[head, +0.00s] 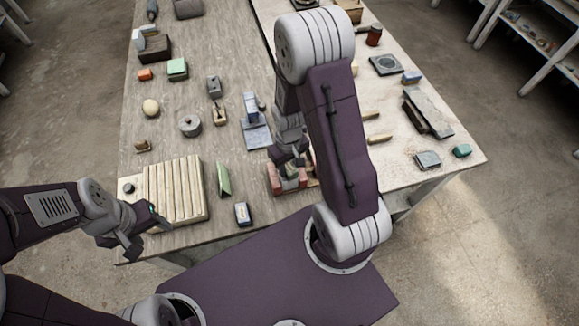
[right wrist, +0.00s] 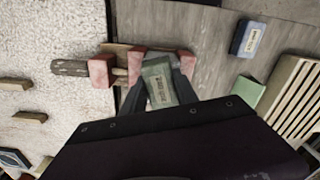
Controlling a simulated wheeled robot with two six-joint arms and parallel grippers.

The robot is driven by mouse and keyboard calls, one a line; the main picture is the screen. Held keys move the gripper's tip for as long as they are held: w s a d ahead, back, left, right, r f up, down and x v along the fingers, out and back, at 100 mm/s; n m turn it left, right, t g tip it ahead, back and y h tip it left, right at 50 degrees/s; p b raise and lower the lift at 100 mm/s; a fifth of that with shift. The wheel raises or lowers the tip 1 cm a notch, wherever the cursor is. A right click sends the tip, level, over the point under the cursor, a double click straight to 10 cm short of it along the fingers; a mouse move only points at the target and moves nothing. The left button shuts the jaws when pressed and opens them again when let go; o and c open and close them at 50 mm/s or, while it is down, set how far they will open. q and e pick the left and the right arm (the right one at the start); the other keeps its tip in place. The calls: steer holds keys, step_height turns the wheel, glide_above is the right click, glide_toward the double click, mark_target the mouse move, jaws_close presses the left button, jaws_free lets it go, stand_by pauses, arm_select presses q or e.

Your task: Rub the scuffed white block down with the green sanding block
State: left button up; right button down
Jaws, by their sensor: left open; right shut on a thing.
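My right gripper (right wrist: 160,92) is shut on the green sanding block (right wrist: 156,80), a pale green block with a printed label. I cannot make out the scuffed white block; the sanding block and my arm cover part of the holder. My left gripper (head: 148,232) is open and empty at the table's front left edge.
A ribbed cream board (head: 175,192) lies beside my left gripper. A green prism (head: 223,180) and a labelled blue block (head: 242,214) lie between my grippers. A grey-blue stand (head: 256,125) is behind the holder. Several small tools and blocks are spread farther back.

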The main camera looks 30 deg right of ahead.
steer(key=shift+r+p, duration=1)
steer(key=shift+r, duration=0.2)
step_height(320, 180, up, 4)
steer(key=p, duration=0.4)
steer(key=shift+r, duration=0.2)
steer(key=shift+f, duration=0.2)
